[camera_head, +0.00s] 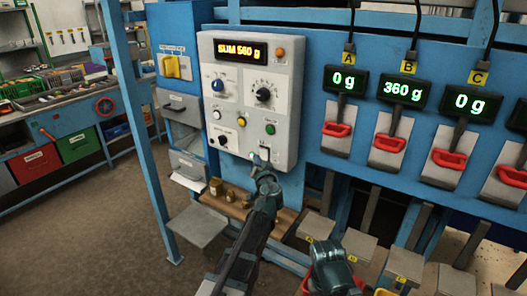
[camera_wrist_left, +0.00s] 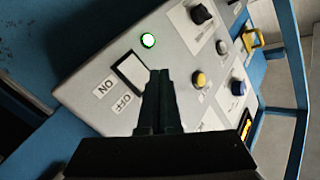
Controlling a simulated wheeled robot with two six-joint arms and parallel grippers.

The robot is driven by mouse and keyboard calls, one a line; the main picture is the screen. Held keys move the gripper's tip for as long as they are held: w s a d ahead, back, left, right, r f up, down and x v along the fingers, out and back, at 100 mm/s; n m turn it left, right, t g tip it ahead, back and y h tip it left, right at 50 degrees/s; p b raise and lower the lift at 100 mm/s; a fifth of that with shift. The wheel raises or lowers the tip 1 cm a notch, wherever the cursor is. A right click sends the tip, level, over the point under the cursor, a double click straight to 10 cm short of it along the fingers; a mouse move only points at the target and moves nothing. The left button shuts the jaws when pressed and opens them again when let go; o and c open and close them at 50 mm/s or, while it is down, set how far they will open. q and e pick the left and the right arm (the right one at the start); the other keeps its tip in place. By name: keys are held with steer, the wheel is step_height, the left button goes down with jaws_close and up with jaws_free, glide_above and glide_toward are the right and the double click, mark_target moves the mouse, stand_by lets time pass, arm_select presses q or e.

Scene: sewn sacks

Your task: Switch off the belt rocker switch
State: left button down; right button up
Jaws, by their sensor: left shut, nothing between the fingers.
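The belt rocker switch (camera_head: 264,153) is a small white rocker in a dark frame, low on the grey control panel (camera_head: 283,105). In the left wrist view the rocker switch (camera_wrist_left: 131,70) shows large, with ON and OFF labels along one side. A round green lamp (camera_wrist_left: 148,40) beside it is lit. My left gripper (camera_head: 265,174) is just below the switch in the head view. In the wrist view the left gripper (camera_wrist_left: 160,75) is shut and empty, its tips close to the switch's edge; I cannot tell if they touch. My right gripper (camera_head: 331,265) is low, its jaws unclear.
The panel's display (camera_head: 241,50) reads "SLIM 560 g". A black knob (camera_head: 263,94), a blue knob (camera_head: 218,85) and a yellow button (camera_head: 241,121) are on the panel. Several scale displays with red-handled chutes stand right. A blue post (camera_head: 137,120) stands left.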

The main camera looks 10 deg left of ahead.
mark_target(260, 150)
arm_select(q)
steer(key=shift+w+d+r, duration=0.1)
steer(key=shift+w+d, duration=0.15)
steer(key=shift+w, duration=0.5)
steer(key=shift+w, duration=0.1)
stand_by(1.4)
steer(key=shift+w+d+r, duration=0.1)
steer(key=shift+w+d, duration=0.05)
steer(key=shift+w, duration=0.15)
steer(key=shift+w+d, duration=0.1)
steer(key=shift+w, duration=0.2)
stand_by(0.6)
steer(key=shift+s, duration=0.1)
steer(key=shift+s+a, duration=0.25)
steer(key=shift+s, duration=0.4)
steer(key=s, duration=0.1)
steer(key=s+a, duration=0.1)
steer(key=s, duration=0.2)
steer(key=shift+s+a+f, duration=0.3)
steer(key=shift+a+f, duration=0.05)
stand_by(0.4)
